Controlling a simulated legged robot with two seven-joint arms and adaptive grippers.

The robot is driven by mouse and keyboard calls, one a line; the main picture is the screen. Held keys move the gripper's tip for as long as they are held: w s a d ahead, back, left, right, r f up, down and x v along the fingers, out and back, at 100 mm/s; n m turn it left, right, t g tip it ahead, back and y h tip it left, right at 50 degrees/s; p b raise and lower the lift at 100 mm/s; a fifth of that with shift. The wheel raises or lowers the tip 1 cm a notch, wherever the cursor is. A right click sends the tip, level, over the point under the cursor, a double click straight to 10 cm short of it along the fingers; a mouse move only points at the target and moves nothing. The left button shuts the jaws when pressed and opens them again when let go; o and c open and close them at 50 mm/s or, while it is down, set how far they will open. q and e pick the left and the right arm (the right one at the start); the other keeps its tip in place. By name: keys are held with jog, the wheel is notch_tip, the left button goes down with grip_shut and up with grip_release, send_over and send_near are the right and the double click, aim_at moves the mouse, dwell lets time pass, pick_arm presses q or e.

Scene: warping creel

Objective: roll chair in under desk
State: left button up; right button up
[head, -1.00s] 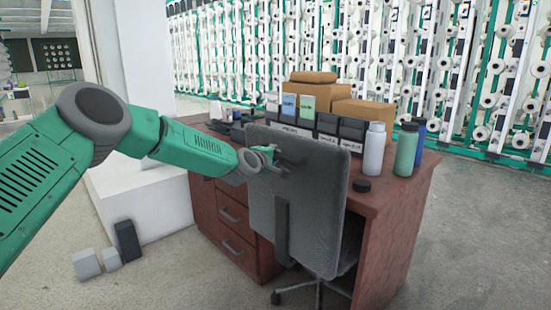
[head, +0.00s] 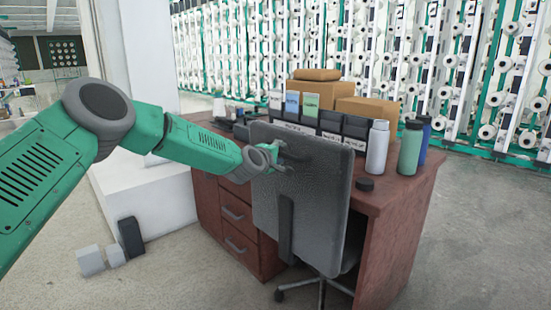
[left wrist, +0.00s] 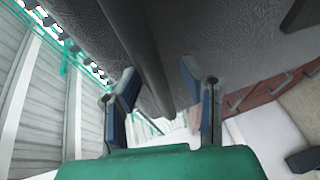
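The office chair's dark grey backrest (head: 318,205) faces me in the head view, upright in front of the brown desk (head: 392,225). Part of its seat and wheeled base show below, close to the desk's knee space; the desk's right side hides some of the base. My left gripper (head: 282,158) is at the upper left of the backrest, seemingly against it. In the left wrist view the two fingers (left wrist: 163,108) stand apart with the dark backrest (left wrist: 225,35) just ahead of them. Whether both fingertips touch it is unclear. My right gripper is not in view.
Bottles (head: 377,147), file boxes and cardboard boxes (head: 365,108) stand on the desk. A white pillar (head: 150,205) is at the left, with small grey blocks (head: 90,260) on the floor. A yarn creel (head: 480,70) fills the back. Floor at the right is clear.

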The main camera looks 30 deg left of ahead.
pick_arm(q)
jog(key=s+r, duration=0.2)
jog(key=s, duration=0.9)
jog(key=shift+s, duration=0.15)
jog(key=shift+d, duration=0.1)
jog(key=shift+f, duration=0.1)
jog(key=s+d+f+m+g+h+p, duration=0.15)
jog(key=s+d+f+m+g, duration=0.35)
jog(key=s+f, duration=0.65)
jog(key=s+d+f+m+g+h+p, duration=0.1)
jog(key=s+d+f+m+g+p, duration=0.2)
jog(key=s+d+f+m, duration=0.55)
jog(key=s+a+f+m+g+p, duration=0.1)
jog(key=s+a+f+g, duration=0.1)
jog(key=s, duration=0.8)
jog(key=s+a+f+m+g+y+p, duration=0.1)
jog(key=s+f, duration=0.3)
jog(key=s, duration=0.5)
jog(key=s+a+f+m+g+y+p, duration=0.1)
jog(key=s+a+f+m+g, duration=0.1)
jog(key=s, duration=0.8)
jog(key=shift+s+a+f+g, duration=0.3)
jog(key=shift+a+f+g, duration=0.4)
jog(key=shift+g, duration=0.4)
jog(key=shift+w+d+f+y, duration=0.1)
jog(key=shift+w+y, duration=0.05)
jog(key=shift+y, duration=0.1)
